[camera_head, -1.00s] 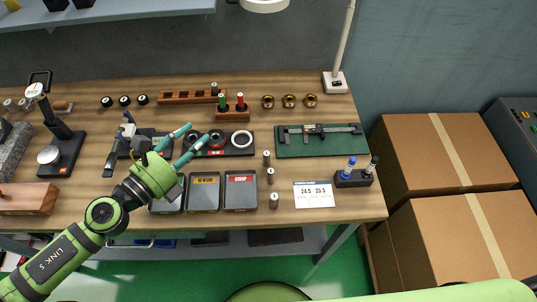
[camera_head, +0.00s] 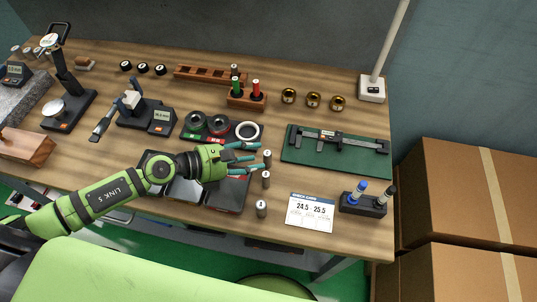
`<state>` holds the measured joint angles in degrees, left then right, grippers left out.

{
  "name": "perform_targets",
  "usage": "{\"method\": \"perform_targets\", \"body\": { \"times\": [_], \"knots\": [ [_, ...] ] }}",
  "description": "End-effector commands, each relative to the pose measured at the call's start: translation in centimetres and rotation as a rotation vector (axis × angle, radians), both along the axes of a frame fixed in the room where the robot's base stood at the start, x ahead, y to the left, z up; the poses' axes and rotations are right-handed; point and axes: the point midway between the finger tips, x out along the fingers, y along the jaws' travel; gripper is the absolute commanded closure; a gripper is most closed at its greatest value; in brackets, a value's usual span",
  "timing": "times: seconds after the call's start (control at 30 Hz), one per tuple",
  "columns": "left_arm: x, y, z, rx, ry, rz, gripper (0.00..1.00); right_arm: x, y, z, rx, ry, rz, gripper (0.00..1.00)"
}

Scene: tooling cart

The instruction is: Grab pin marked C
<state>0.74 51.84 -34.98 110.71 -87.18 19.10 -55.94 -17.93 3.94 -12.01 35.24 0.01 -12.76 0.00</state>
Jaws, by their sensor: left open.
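Three small steel pins stand upright in a loose row on the bench: a far pin (camera_head: 267,157), a middle pin (camera_head: 266,180) and a near pin (camera_head: 261,208). Their top marks are too small to read, so I cannot tell which is C. My left gripper (camera_head: 259,158) is open, its teal fingers pointing right. The far pin is at the mouth of the fingers, roughly between the tips; I cannot tell if they touch. The middle pin is just below the lower fingertip. My right gripper is not in view.
A white card (camera_head: 311,211) and a black holder (camera_head: 362,204) with blue and black plugs lie to the right. A green mat (camera_head: 335,151) with a caliper lies behind. Trays (camera_head: 228,193) sit under my left arm. A wooden rack (camera_head: 210,75) stands at the back.

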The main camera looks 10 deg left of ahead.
Motion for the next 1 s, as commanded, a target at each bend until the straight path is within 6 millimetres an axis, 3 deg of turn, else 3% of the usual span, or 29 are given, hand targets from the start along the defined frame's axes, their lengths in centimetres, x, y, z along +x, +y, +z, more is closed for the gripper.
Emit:
{"method": "perform_targets", "body": {
  "times": [0.03,0.2,0.53,0.63,0.67,1.0],
  "knots": [
    [0.4,-0.7,0.2,-0.005,0.000,0.002,0.55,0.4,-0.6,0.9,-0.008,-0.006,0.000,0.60],
    [1.5,-2.3,-0.9,-0.003,-0.001,0.003,0.55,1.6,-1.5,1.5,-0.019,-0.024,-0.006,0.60],
    [1.8,-2.7,-1.4,0.000,0.000,0.000,0.55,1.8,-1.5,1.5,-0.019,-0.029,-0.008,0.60],
    [1.8,-2.7,-1.4,-0.001,-0.001,0.001,0.95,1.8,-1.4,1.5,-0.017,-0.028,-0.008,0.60],
    [1.8,-2.7,-1.4,-0.001,-0.001,0.001,1.00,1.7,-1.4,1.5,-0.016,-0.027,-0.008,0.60],
    [1.8,-2.7,-1.2,-0.002,-0.002,0.001,1.00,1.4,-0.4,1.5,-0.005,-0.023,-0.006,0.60]
  ]
}}
